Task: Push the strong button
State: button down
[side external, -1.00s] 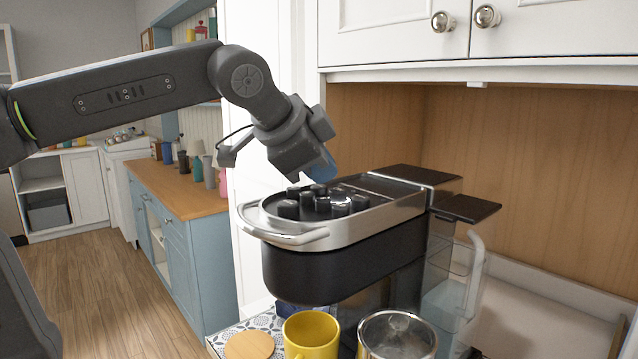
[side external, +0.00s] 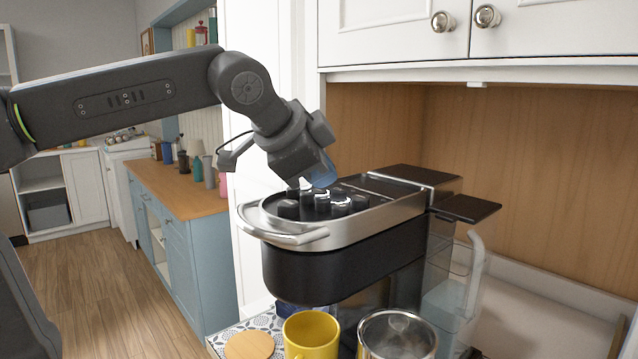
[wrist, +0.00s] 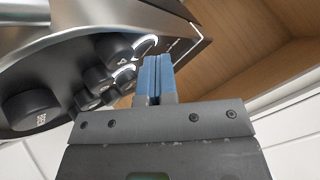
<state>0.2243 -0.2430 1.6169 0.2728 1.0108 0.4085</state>
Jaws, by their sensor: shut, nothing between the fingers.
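The coffee machine (side external: 335,250) has a black front and a silver top panel with a cluster of raised black round buttons (side external: 310,203). In the wrist view, one larger knob (wrist: 33,108) sits apart at the left. Several smaller buttons (wrist: 98,77) stand closer to the fingers, two with lit rings. Their small icons are too blurred to tell which is the strong button. My gripper (side external: 326,181) is over the back of the cluster, its blue fingertips pointing down at the panel. In the wrist view my gripper (wrist: 157,64) is shut and empty, beside the ringed buttons; contact cannot be told.
A yellow mug (side external: 311,338) and a metal cup (side external: 398,338) stand below the machine's head. A wooden coaster (side external: 249,345) lies on the patterned tray. A clear water tank (side external: 450,290) is at the right. White cabinets (side external: 400,30) hang above.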

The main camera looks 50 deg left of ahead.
aim_at(316, 191)
jog(key=shift+r, duration=1.15)
jog(key=shift+r, duration=0.1)
jog(key=shift+r, duration=2.45)
jog(key=shift+s+a+f, duration=0.2)
jog(key=shift+a, duration=0.1)
jog(key=s+a+f+g+y, duration=0.2)
jog(key=s+a+f+y, duration=0.1)
jog(key=s+a+f, duration=0.75)
jog(key=s+d+f+n+h, duration=0.2)
jog(key=d+f+n, duration=0.1)
jog(key=f, duration=0.5)
jog(key=s+d+f+n+g+h, duration=0.1)
jog(key=s+d+f+n+h, duration=0.1)
jog(key=f, duration=0.6)
jog(key=s+d+n, duration=0.1)
jog(key=n, duration=0.1)
jog(key=shift+s+d+f+n+g, duration=0.25)
jog(key=shift+d+f+n+g, duration=0.05)
jog(key=shift+d+f+n, duration=0.1)
